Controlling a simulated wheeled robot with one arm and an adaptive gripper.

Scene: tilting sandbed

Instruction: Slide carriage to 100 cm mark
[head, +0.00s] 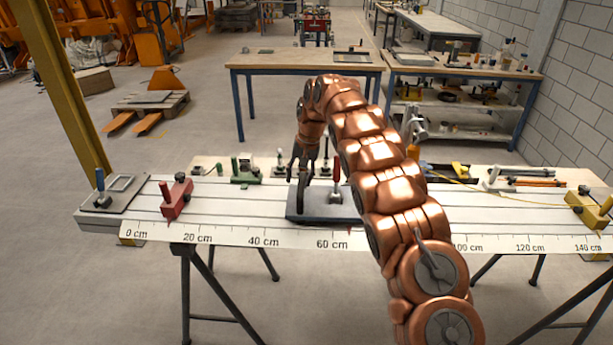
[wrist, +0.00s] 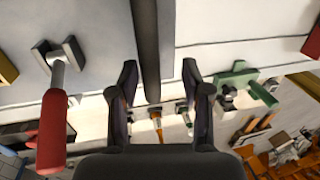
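The carriage (head: 318,212) is a dark grey plate on the pale rail, with a red-handled lever (head: 336,178) standing on it. A small red pointer below its front edge meets the scale (head: 285,238) a little past 60 cm. The 80 cm part of the scale is hidden behind my arm; the 100 cm label (head: 468,247) shows right of it. My gripper (head: 302,180) points down over the carriage's left end. In the wrist view my gripper (wrist: 160,75) is open, its fingers either side of a dark bar (wrist: 147,45) with gaps visible; contact cannot be told. The red handle (wrist: 53,130) is beside it.
A red clamp block (head: 175,198) sits on the rail near 15 cm, and a yellow block (head: 588,207) near 140 cm. Green clamps (head: 245,172) and small tools lie along the back strip. The visible rail right of my arm looks clear up to the yellow block.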

